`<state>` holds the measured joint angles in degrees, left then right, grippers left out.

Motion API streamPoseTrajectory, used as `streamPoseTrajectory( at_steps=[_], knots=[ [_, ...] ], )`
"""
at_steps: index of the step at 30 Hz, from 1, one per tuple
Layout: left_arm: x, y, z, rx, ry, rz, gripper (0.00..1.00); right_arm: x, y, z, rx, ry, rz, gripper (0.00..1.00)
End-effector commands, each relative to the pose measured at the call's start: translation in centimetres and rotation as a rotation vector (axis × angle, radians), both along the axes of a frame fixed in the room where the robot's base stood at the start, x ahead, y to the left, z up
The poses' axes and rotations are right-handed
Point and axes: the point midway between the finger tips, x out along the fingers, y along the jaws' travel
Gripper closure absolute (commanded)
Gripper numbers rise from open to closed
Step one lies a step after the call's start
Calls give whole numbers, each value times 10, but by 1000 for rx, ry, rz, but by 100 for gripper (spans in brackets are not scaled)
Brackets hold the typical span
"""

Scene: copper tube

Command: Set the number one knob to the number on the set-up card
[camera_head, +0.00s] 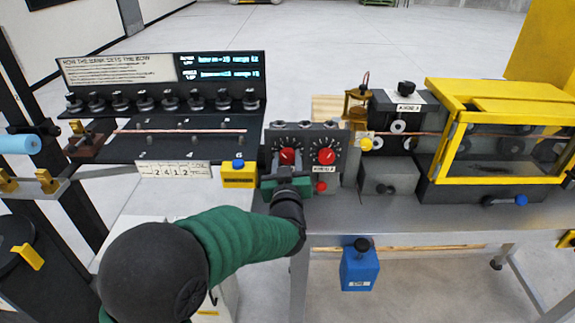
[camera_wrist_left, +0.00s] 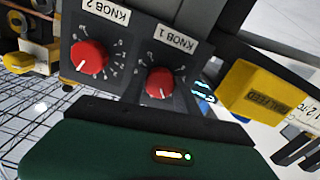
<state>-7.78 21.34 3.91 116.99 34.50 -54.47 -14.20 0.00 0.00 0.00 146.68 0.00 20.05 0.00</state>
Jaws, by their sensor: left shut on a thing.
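The knob panel (camera_head: 344,140) carries two red knobs with white dial marks. Knob 1 (camera_head: 288,156) is the left one in the head view; it also shows under its KNOB 1 label in the left wrist view (camera_wrist_left: 159,82). Its white pointer points down in that view. Knob 2 (camera_wrist_left: 89,57) is beside it, also in the head view (camera_head: 326,156). My left gripper (camera_head: 288,168) is at knob 1, its dark fingers shut around it; the fingertips are hard to see in the wrist view.
A yellow box with a blue button (camera_head: 239,173) stands left of the panel. Behind it is a board with a row of dark knobs (camera_head: 160,101) and a screen (camera_head: 219,66). A yellow-framed machine (camera_head: 500,95) stands right.

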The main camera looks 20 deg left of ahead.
Motion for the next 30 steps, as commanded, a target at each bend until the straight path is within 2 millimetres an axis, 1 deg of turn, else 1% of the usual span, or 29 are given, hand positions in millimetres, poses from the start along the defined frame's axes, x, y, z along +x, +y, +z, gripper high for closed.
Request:
streamPoseTrajectory(
  at_steps=[1, 15, 22, 30],
  knots=[
    [0, 0, -6, -36, -11, -1, 100, 0, 0, -11, 0, 0, 0, 64],
    [0, -1, -6, -447, -125, -1, 100, 0, 0, -59, 0, 0, 0, 64],
    [0, -1, -5, -592, -166, 0, 100, 0, 0, -74, 0, 0, 0, 64],
    [0, -1, -4, -683, -190, 1, 100, 0, 0, -82, 0, 0, 0, 64]
  ],
)
